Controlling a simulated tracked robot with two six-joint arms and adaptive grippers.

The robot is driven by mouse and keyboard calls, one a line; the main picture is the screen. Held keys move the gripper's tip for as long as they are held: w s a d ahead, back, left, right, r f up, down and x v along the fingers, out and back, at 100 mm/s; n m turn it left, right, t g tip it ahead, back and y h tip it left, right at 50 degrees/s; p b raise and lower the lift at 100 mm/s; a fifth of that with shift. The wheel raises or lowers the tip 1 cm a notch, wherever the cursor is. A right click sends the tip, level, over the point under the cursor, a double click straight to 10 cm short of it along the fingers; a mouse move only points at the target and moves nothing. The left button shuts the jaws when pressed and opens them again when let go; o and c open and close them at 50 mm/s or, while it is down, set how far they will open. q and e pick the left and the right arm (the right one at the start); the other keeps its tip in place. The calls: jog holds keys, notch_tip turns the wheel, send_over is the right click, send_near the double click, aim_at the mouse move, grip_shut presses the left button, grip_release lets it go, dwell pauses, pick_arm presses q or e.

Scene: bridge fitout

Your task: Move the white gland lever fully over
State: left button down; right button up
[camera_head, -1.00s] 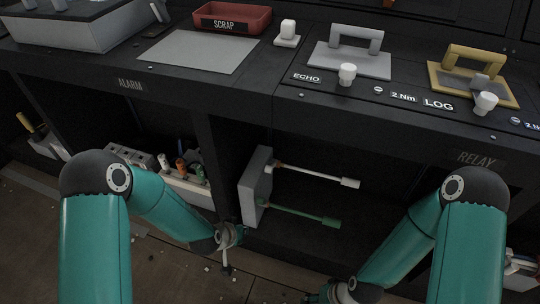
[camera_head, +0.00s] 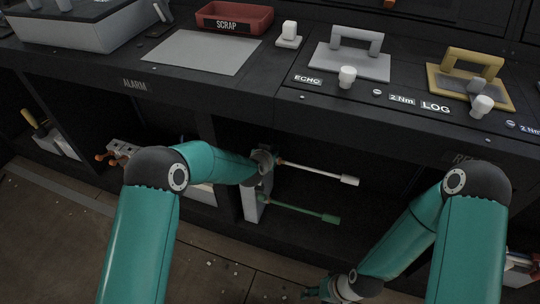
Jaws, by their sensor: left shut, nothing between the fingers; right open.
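The white gland lever (camera_head: 318,173) sticks out to the right from a grey block (camera_head: 250,206) in the open bay under the console. A green lever (camera_head: 298,209) sticks out below it from the same block. My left gripper (camera_head: 267,172) is at the block, by the white lever's root end; it is shut, and its fingers are small and partly hidden by the wrist. I cannot tell whether it touches the lever. My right gripper (camera_head: 325,291) is low at the bottom edge, open and well away from the levers.
The console top above holds a red scrap tray (camera_head: 233,18), a grey handled plate (camera_head: 349,62) and a yellow handled plate (camera_head: 470,84). The console's front edge overhangs the bay. Bay walls stand left of the block. Floor in front is mostly clear.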

pick_arm(q)
jog(key=shift+s+a+f+b, duration=0.1)
jog(key=shift+s+f+b, duration=0.2)
jog(key=shift+f, duration=0.25)
jog(key=shift+s+a+f+b, duration=0.1)
jog(key=shift+s+f+b, duration=0.15)
jog(key=shift+f, duration=0.3)
jog(key=shift+s+a+f, duration=0.15)
jog(key=shift+s+f, duration=0.25)
jog(key=shift+s, duration=0.15)
pick_arm(e)
jog(key=shift+f, duration=0.85)
